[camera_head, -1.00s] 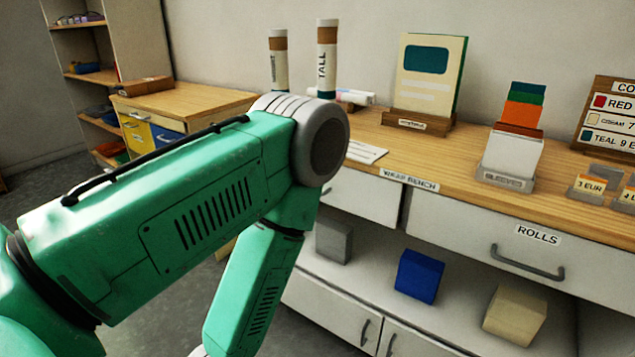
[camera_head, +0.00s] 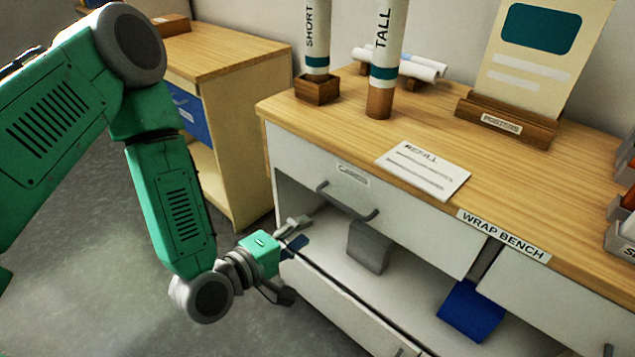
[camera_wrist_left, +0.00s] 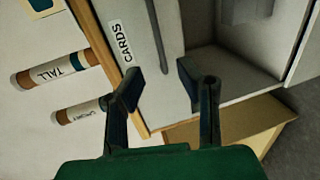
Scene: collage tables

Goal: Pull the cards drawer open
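The cards drawer (camera_head: 420,232) is the white front under the left end of the wooden bench top, with a small label and a grey bar handle (camera_head: 345,206). Its front looks flush with the bench. In the left wrist view the drawer front (camera_wrist_left: 128,62) shows its CARDS label, and the bar handle (camera_wrist_left: 157,38) runs beyond the fingertips. My left gripper (camera_head: 288,262) is open and empty, left of and below the handle, apart from it. Its two fingers (camera_wrist_left: 160,80) are spread in the wrist view. My right gripper is not in view.
An open shelf below the drawer holds a grey block (camera_head: 369,247) and a blue block (camera_head: 472,311). A wooden cabinet (camera_head: 240,150) stands behind left.

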